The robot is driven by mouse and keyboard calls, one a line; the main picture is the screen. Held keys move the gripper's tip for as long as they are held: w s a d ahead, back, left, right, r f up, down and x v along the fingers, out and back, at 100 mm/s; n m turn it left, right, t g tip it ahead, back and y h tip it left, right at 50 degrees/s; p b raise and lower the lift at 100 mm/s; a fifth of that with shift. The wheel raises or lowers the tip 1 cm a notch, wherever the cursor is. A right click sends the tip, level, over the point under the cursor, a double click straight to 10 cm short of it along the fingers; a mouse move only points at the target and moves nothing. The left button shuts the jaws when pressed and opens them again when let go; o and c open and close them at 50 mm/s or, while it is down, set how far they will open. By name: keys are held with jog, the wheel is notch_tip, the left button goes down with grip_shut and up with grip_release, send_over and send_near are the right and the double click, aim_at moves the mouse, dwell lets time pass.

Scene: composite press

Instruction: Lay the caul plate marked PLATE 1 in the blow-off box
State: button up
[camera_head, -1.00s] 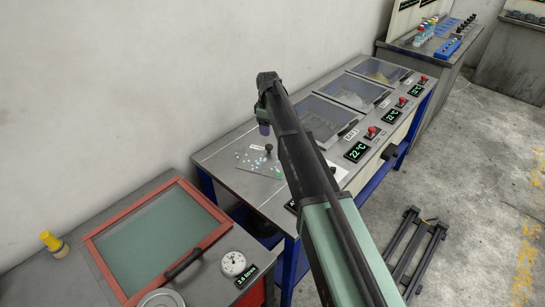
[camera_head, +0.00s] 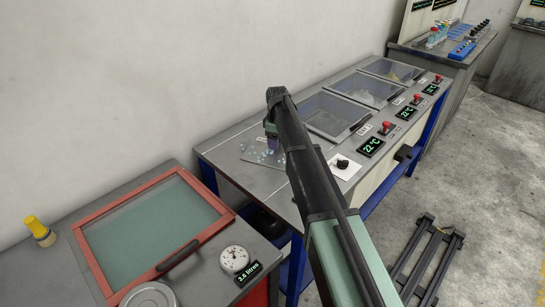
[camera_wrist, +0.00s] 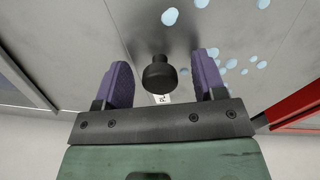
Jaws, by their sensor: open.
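A flat grey plate (camera_head: 252,152) with pale blue specks lies on the near left end of the long bench. Its dark knob (camera_wrist: 160,73) stands upright between my fingers in the wrist view; pale specks (camera_wrist: 170,16) show beyond it. A small label (camera_wrist: 163,98) behind the knob is mostly hidden, and I cannot read its number. My gripper (camera_wrist: 160,82) is open, its purple fingers on either side of the knob with gaps at both sides. My gripper also shows over the plate in the head view (camera_head: 270,132). I cannot tell which container is the blow-off box.
A red-framed box with a clear, closed-looking lid (camera_head: 150,225) stands at lower left, beside a gauge (camera_head: 234,259) and a "3.6 litres" display. Clear-covered bays (camera_head: 332,115) line the bench behind my arm, with red knobs and temperature displays. A dark frame (camera_head: 428,262) stands on the floor.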

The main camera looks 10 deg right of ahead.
grip_shut()
jog(key=shift+r, duration=0.1)
notch_tip(320, 180, up, 20)
jog(key=p, duration=2)
